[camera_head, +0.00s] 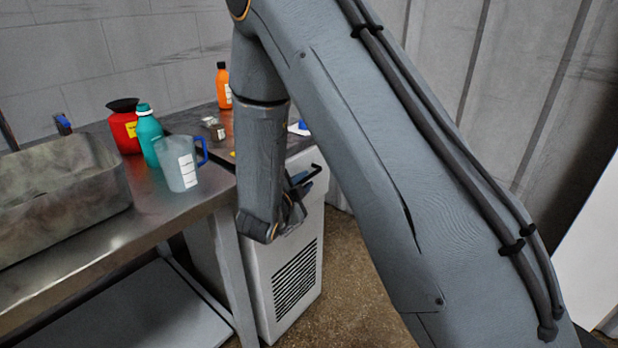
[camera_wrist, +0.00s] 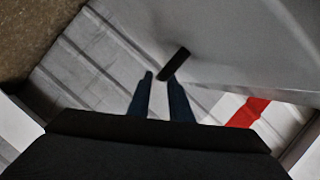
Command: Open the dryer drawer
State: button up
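The dryer appears to be the white cabinet (camera_head: 262,268) with a slatted vent, beside the metal bench in the head view. In the wrist view a pale grey panel (camera_wrist: 235,45) fills the upper right, with a short black bar handle (camera_wrist: 174,64) at its edge. My gripper (camera_wrist: 160,78) shows two dark blue fingers with a gap between them. It is open and empty. The handle lies just beyond the fingertips, nearer the right finger; I cannot tell whether they touch. In the head view my arm hides most of the cabinet's upper front, and no opened drawer is visible.
A metal bench (camera_head: 150,222) with a sink basin (camera_head: 60,197) stands at left. It carries a measuring jug (camera_head: 178,166), a teal bottle (camera_head: 149,136) and a red container (camera_head: 124,130). An orange bottle (camera_head: 223,88) stands behind. Bare floor (camera_head: 350,290) lies right of the cabinet.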

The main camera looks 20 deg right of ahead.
aim_at(307, 179)
jog(key=shift+x, duration=1.85)
grip_shut()
